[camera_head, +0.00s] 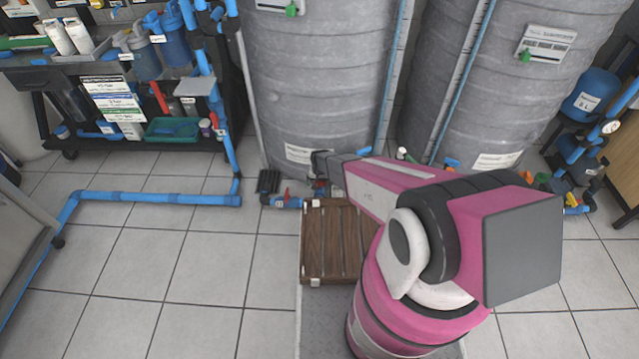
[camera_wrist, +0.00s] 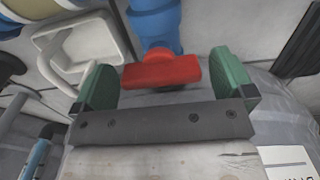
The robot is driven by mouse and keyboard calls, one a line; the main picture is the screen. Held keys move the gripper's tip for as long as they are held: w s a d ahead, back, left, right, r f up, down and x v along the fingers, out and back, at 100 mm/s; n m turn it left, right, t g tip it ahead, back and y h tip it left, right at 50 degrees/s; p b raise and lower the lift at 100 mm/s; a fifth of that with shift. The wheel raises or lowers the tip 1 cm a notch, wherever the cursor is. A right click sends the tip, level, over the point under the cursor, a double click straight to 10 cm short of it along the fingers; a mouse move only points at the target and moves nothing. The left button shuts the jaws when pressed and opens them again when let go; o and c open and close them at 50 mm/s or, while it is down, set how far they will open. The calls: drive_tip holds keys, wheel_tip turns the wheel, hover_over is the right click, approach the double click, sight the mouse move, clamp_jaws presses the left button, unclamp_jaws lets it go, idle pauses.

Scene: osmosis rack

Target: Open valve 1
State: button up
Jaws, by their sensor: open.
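A red valve handle (camera_wrist: 160,72) on a blue pipe (camera_wrist: 155,22) shows in the wrist view. My gripper (camera_wrist: 147,82) is open, with one green finger pad to each side of the handle. In the head view, my gripper (camera_head: 321,166) is low at the base of the left grey tank (camera_head: 318,80), partly hidden by my pink arm. A red handle (camera_head: 286,194) shows there on blue piping; no valve number is readable.
A brown slatted platform (camera_head: 326,240) lies in front of the tank. Blue floor piping (camera_head: 150,198) runs leftward past a cluttered rack (camera_head: 140,85). A second grey tank (camera_head: 500,70) stands to the right. Tiled floor at left front is clear.

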drive_tip(key=c, duration=0.8)
drive_tip(key=shift+c, duration=0.2)
drive_tip(key=shift+n, duration=0.3)
drive_tip(key=n, duration=0.3)
drive_tip(key=shift+n, duration=0.4)
drive_tip(key=n, duration=0.9)
drive_tip(key=shift+n, duration=2.2)
